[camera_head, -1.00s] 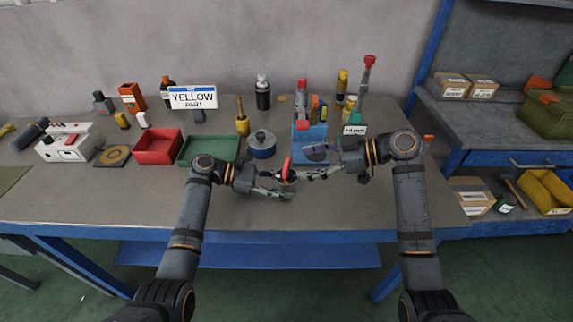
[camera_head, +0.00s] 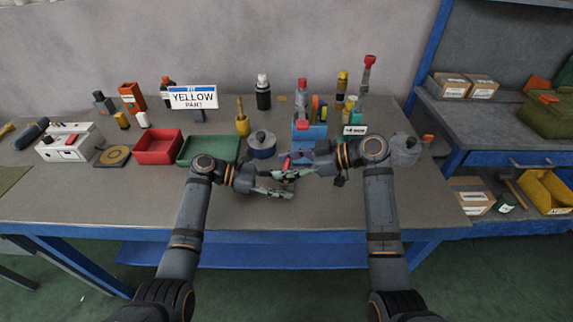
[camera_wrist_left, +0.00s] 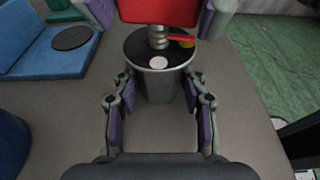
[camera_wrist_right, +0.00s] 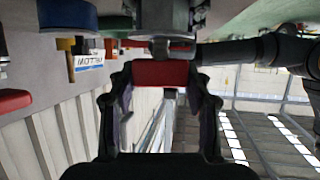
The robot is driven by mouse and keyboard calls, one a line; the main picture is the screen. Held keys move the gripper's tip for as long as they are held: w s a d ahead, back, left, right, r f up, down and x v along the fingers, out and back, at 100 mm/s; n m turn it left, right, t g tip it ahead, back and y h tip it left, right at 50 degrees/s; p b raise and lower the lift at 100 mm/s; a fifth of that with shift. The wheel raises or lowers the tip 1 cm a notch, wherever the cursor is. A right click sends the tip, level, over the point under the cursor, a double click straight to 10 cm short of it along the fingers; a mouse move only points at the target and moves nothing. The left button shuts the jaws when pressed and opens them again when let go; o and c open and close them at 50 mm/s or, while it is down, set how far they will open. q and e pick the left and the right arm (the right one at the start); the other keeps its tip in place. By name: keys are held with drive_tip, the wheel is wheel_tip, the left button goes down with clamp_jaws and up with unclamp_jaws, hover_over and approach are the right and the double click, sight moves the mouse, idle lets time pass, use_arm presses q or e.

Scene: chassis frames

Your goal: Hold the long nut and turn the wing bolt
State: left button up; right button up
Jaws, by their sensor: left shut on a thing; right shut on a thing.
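The long nut is a grey cylinder (camera_wrist_left: 160,88) with a dark top face, seen in the left wrist view between my left fingers. My left gripper (camera_head: 283,186) is shut on it above the table. The wing bolt has a red wing head (camera_wrist_left: 160,10) and a grey threaded shank (camera_wrist_left: 158,38); some thread shows between head and nut. A red pointer (camera_wrist_left: 181,37) and a yellow mark lie at the nut's face. My right gripper (camera_head: 290,172) is shut on the red wing, which also shows between its fingers in the right wrist view (camera_wrist_right: 160,73). The shank's lower end is hidden.
A grey lidded pot (camera_head: 405,155) stands at the right. The table's front strip is clear.

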drive_tip(key=shift+c, duration=1)
drive_tip(key=shift+n+g, duration=1.1)
drive_tip(key=shift+g, duration=0.1)
drive_tip(key=o, duration=1.2)
drive_tip(key=shift+d, duration=0.1)
drive_tip(key=v, duration=1.1)
drive_tip(key=shift+d, duration=0.45)
